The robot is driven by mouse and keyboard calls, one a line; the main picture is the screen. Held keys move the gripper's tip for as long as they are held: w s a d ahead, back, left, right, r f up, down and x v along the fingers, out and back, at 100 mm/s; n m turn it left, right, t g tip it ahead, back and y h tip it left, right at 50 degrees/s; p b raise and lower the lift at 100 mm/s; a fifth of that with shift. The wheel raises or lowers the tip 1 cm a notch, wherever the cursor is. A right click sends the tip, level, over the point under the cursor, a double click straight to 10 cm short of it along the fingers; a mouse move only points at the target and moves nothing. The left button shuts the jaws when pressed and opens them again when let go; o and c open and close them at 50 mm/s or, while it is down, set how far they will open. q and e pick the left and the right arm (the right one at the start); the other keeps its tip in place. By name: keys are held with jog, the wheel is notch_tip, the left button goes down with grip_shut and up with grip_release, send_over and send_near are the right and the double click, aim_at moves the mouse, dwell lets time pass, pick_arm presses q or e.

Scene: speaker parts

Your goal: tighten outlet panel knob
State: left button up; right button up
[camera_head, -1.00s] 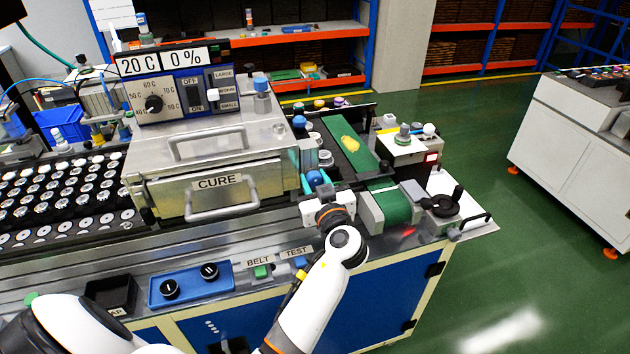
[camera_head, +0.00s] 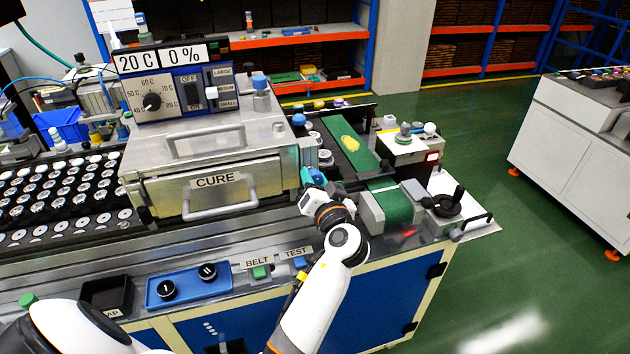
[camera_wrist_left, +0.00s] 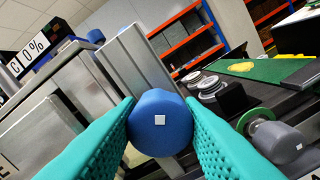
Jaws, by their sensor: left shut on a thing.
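The outlet panel knob is a blue round knob (camera_wrist_left: 160,122) with a small white square mark on its face. In the left wrist view it sits between the two teal ribbed fingers of my left gripper (camera_head: 312,174), which are shut on it from both sides. In the head view the gripper is at the right end of the machine, beside the CURE oven, and mostly hides the knob. The metal outlet panel (camera_wrist_left: 140,60) stands upright behind the knob in the wrist view. My right gripper is not in view.
The CURE oven (camera_head: 216,181) with its protruding handle stands just left of the gripper. A green belt (camera_head: 348,143) with a yellow patch runs behind it, and a green roller (camera_head: 392,204) is close on the right. A blue panel with two dark knobs (camera_head: 190,284) lies at the front left.

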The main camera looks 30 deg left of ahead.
pick_arm(q)
jog(key=m, duration=0.2)
jog(key=shift+m+p, duration=0.3)
jog(key=shift+m, duration=0.1)
jog(key=m+p, duration=0.1)
jog(key=m, duration=0.1)
jog(key=shift+r+m, duration=0.1)
jog(key=shift+m, duration=0.3)
jog(key=m+p, duration=0.1)
jog(key=m, duration=0.2)
jog(key=shift+m+p, duration=0.65)
jog(key=shift+m, duration=0.55)
jog(key=o, duration=1)
jog(key=shift+c, duration=0.2)
